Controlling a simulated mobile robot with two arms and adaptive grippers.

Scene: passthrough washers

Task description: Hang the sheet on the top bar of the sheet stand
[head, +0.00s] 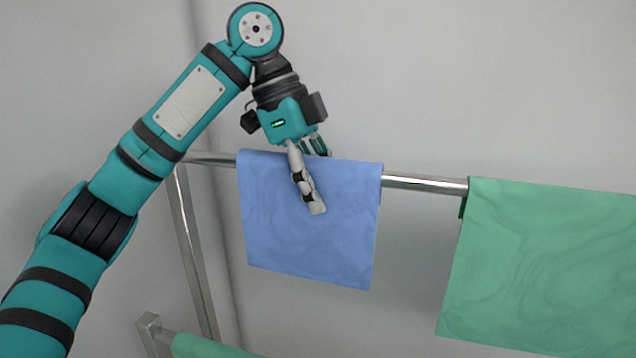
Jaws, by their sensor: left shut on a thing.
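A blue sheet (340,235) lies over the metal top bar (425,185) of the sheet stand, and its front part hangs down flat. My left gripper (318,180) comes down from above at the sheet's upper edge, with one finger in front of the sheet. It is shut on the blue sheet at the bar. The other fingers are partly hidden behind the sheet's top edge. The sheet's back part is hidden. My right gripper is not in view.
A green sheet (550,265) hangs over the same bar on the right, with a stretch of bare bar between it and the blue sheet. A lower green sheet (205,347) shows at the bottom left. A stand post (192,250) stands left of the blue sheet. Grey walls are behind.

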